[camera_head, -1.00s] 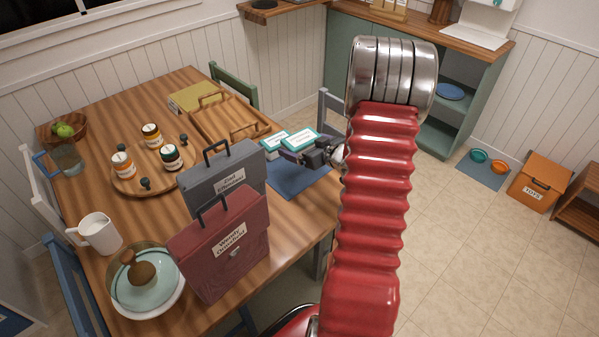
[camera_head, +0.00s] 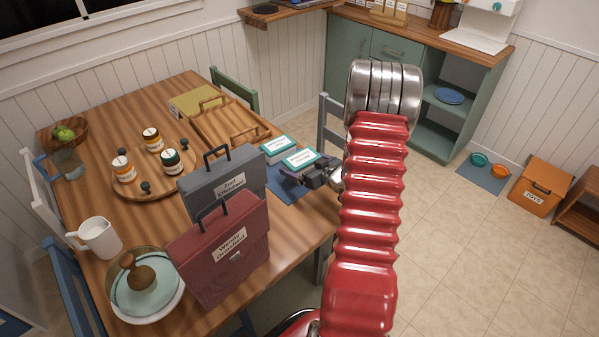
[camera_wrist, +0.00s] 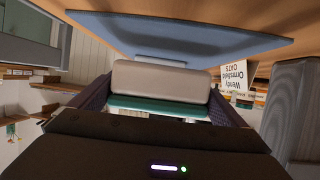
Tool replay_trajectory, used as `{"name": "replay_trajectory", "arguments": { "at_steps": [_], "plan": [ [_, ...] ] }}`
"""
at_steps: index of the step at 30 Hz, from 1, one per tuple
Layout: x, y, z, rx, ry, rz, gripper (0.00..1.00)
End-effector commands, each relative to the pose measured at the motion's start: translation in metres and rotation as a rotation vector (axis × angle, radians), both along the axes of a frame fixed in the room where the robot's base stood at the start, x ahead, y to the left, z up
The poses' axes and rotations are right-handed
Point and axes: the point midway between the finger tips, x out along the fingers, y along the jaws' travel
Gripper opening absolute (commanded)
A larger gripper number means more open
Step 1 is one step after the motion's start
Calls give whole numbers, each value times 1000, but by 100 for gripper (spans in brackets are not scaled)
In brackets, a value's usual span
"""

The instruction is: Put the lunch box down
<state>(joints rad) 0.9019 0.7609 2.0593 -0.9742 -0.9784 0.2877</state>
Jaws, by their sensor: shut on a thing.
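My gripper (camera_head: 308,177) is shut on a lunch box (camera_head: 300,160), a pale box with a teal-edged top and a white label. It is over the blue placemat (camera_head: 283,188) at the table's right side. In the wrist view, the lunch box (camera_wrist: 165,80) sits between the two fingers, with the placemat (camera_wrist: 180,36) close to it. I cannot tell whether it touches the mat. A second similar box (camera_head: 279,148) stands just behind it, on the left. My gripper and arm hide part of the mat.
A grey case (camera_head: 222,180) and a maroon case (camera_head: 222,250) stand upright left of the mat. A wooden tray (camera_head: 228,128) lies behind. A round board (camera_head: 127,182) holds several jars. A chair (camera_head: 331,120) stands at the table's right edge.

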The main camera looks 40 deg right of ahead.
Motion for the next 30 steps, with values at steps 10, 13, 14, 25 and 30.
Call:
{"name": "replay_trajectory", "arguments": {
  "at_steps": [10,13,14,25,30],
  "plan": [
    [0,-1,-28,-2,-1,-1,63],
    [0,-1,-27,-3,-2,-1,63],
    [0,-1,-27,-3,-2,-1,63],
    [-1,-1,-32,-1,0,-2,99],
    [-1,-1,-32,-1,0,-2,100]
  ]
}}
